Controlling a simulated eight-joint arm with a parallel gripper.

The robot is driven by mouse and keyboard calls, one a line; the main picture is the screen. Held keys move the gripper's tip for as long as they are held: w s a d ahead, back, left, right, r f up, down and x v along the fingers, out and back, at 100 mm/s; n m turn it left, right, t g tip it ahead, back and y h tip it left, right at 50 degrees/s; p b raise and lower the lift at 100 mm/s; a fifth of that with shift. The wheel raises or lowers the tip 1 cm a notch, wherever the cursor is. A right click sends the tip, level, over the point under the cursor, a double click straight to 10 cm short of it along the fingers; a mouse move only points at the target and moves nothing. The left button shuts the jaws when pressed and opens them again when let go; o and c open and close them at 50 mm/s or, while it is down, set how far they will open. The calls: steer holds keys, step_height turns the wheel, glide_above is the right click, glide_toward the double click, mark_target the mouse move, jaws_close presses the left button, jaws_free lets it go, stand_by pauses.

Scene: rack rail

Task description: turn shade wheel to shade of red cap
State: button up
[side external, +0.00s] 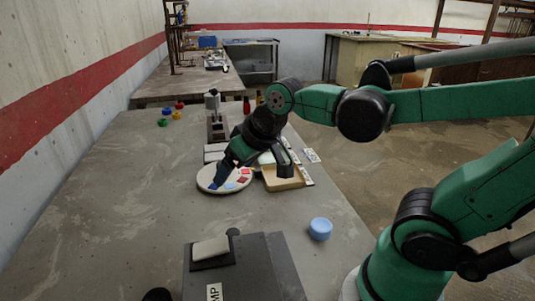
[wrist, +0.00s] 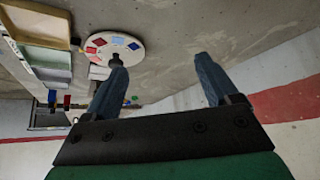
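The shade wheel (side external: 206,181) is a round white disc with red and blue patches, lying on the table; it shows at upper left in the wrist view (wrist: 125,54). My gripper (side external: 219,182) is low over the wheel in the side view. In the wrist view my gripper (wrist: 160,63) has its two blue fingers wide apart with nothing between them. The left finger's tip overlaps a small dark peg at the wheel's edge; I cannot tell if they touch. The right finger is off the wheel. A small red cap (side external: 179,104) sits at the far left among other coloured caps.
A tan tray (side external: 284,184) is right of the wheel. A light blue round cap (side external: 320,228) stands near the front right. A dark box with a pale pad (side external: 211,248) is in front. A dark stand (side external: 216,130) is behind. The table's left side is clear.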

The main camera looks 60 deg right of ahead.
steer(key=w+d+f+m+g, duration=0.1)
steer(key=w+d+f, duration=0.1)
steer(key=w+d, duration=0.2)
steer(key=w+d+f+m+h, duration=0.1)
steer(key=w+d+f+m, duration=0.1)
steer(key=w+d, duration=0.2)
steer(key=w+d+f+m+g, duration=0.1)
steer(key=w+d+f, duration=0.1)
steer(key=w+d, duration=0.2)
steer(key=shift+w+d+f+m+g+h, duration=0.1)
steer(key=shift+w+d+m+g+h, duration=0.1)
steer(key=shift+w, duration=0.45)
steer(key=shift+w+d+f+m+g+h, duration=0.1)
steer(key=shift+w+d, duration=0.05)
steer(key=shift+w, duration=0.45)
steer(key=shift+x, duration=2.8)
jaws_close()
